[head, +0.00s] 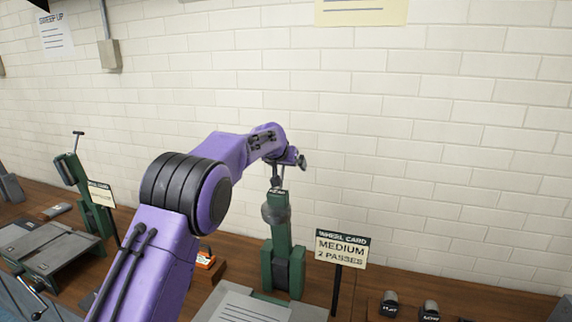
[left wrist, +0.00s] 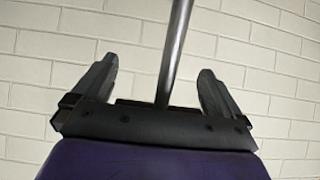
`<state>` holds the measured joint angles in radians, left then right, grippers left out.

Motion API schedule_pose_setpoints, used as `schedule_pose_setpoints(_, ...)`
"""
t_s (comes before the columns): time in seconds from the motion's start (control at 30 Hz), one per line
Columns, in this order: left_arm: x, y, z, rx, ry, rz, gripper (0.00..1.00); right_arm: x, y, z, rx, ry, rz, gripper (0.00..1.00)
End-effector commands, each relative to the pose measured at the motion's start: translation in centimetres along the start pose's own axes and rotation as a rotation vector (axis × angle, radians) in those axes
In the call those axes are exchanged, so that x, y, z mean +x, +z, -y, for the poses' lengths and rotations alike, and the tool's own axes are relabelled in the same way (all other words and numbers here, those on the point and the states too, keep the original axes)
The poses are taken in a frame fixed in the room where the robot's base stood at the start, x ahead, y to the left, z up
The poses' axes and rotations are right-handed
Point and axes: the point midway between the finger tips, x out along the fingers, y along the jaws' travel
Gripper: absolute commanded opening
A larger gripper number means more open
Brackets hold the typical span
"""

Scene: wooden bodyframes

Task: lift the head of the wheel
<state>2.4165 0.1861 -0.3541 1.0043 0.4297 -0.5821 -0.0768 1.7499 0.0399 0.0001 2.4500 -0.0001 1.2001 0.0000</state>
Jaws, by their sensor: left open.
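A green upright stand (head: 281,240) with a rounded grey head (head: 275,208) near its top stands on the bench in the middle of the head view. A thin post rises from it towards my left gripper. My purple left arm reaches over from the lower left, and its gripper is above the stand, small and partly hidden by the wrist. In the left wrist view the left gripper (left wrist: 160,68) is open, with a grey metal rod (left wrist: 174,50) passing between its two dark fingers. The fingers stand apart from the rod on both sides. My right gripper is not in view.
A sign (head: 341,246) reading "WHEEL CARD MEDIUM 2 PASSES" stands right of the stand. Small dark-topped pieces (head: 389,304) sit at front right. Another green device (head: 72,172) with a T-handle and grey plates (head: 47,247) are at left. A white brick wall (head: 450,150) closes off the back.

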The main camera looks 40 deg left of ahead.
Motion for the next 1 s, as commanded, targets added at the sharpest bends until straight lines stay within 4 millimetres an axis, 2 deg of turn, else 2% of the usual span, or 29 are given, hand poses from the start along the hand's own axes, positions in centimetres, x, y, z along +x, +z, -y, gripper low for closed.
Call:
schedule_pose_setpoints(0.17, -2.8, 0.2, 0.1, 0.000, 0.000, -0.006, 1.00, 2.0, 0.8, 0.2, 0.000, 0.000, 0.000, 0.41)
schedule_pose_setpoints(0.3, -6.2, 0.3, 0.1, 0.000, 0.001, -0.002, 1.00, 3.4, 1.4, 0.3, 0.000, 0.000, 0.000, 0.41)
schedule_pose_setpoints(0.5, -9.4, 0.3, 0.2, -0.001, 0.000, 0.004, 1.00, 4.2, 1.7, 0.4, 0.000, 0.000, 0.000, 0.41)
schedule_pose_setpoints(1.0, -9.9, 0.1, 0.2, -0.001, 0.000, 0.005, 1.00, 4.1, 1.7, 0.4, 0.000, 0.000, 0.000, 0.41)
